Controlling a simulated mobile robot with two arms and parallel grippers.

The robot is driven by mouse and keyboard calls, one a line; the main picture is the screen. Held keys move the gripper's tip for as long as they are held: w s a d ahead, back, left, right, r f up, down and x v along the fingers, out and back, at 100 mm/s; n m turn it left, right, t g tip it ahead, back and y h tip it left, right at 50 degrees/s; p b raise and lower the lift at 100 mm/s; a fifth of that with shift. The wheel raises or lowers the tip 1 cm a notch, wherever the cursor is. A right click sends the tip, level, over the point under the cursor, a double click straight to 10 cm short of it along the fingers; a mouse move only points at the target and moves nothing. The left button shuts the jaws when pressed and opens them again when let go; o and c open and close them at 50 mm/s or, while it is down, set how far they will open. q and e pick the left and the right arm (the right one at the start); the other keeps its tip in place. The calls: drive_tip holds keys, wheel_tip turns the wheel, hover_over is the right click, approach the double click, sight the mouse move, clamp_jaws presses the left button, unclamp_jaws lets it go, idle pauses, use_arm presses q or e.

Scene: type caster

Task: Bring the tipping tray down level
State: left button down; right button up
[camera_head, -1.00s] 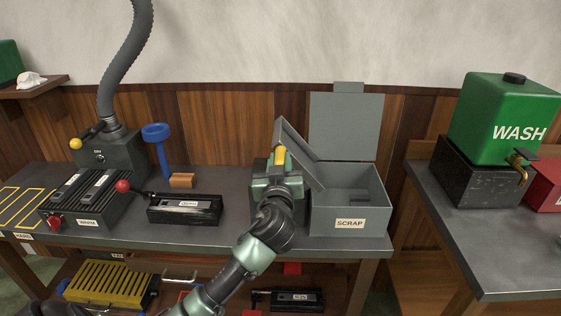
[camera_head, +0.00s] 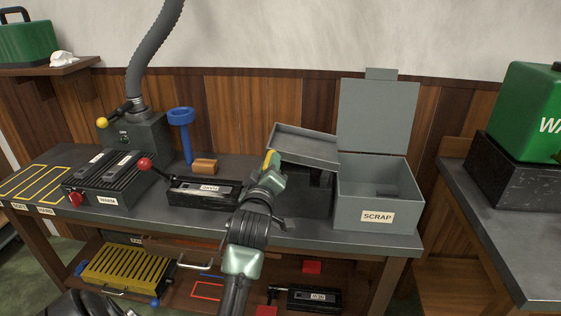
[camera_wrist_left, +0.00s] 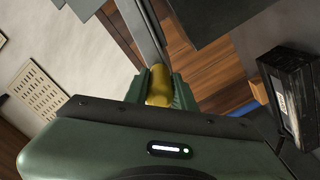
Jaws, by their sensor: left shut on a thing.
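The grey tipping tray (camera_head: 310,146) stands left of the scrap box (camera_head: 377,217), above a dark stand (camera_head: 308,200). It is shallow and looks empty. My left gripper (camera_head: 268,163) is shut on the yellow handle (camera_head: 269,158) at the tray's left end. In the left wrist view the yellow handle (camera_wrist_left: 158,87) sits between the green fingers, with a grey edge of the tray (camera_wrist_left: 151,32) beyond it. My right gripper is out of view.
The scrap box's lid (camera_head: 377,115) stands open, and a dark piece lies inside. Left of the tray are a black device with a red-knobbed lever (camera_head: 203,190), a blue funnel-topped post (camera_head: 182,120) and a warming unit (camera_head: 105,180). A gap separates the right-hand table (camera_head: 515,230).

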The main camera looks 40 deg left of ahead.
use_arm(q)
drive_tip(key=shift+s+a+f+n, duration=0.2)
drive_tip(key=shift+a+f+n, duration=0.25)
drive_tip(key=shift+f, duration=0.3)
drive_tip(key=shift+s+a+f+n, duration=0.2)
drive_tip(key=shift+f+n, duration=0.35)
drive_tip(key=shift+f, duration=0.35)
drive_tip(key=c, duration=1.2)
unclamp_jaws()
